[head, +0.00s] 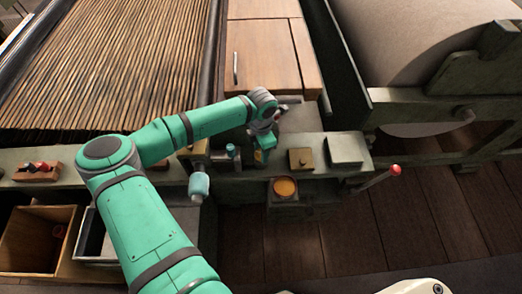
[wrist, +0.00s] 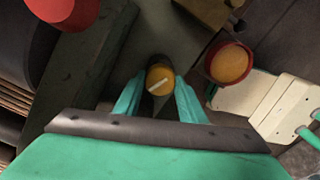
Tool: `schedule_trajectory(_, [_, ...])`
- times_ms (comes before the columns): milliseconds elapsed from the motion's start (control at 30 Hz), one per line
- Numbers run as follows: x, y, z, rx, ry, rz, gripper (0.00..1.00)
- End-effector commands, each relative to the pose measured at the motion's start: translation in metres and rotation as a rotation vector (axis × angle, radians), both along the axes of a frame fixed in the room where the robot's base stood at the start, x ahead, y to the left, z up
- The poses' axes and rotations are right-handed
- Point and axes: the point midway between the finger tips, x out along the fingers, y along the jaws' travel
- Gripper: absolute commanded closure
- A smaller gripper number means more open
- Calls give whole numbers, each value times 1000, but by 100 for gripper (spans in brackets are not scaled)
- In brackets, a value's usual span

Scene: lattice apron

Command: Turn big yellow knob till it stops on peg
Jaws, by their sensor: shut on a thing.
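The fingers and wrist hide most of the knob there. I cannot make out the peg in either view.
An orange-filled round cup (head: 284,187) stands at the front of the rail (head: 230,187). A brass block (head: 301,158) and a grey box (head: 345,149) stand to the right. A red-tipped lever (head: 395,170) sticks out further right. A pale blue-capped cylinder (head: 198,184) is at the left.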

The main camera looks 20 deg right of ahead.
Motion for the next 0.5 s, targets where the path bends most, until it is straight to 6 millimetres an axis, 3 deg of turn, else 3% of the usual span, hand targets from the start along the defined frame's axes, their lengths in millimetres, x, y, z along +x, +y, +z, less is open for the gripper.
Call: schedule_trajectory(500, [1, 0, 1, 0, -3, -323, 86])
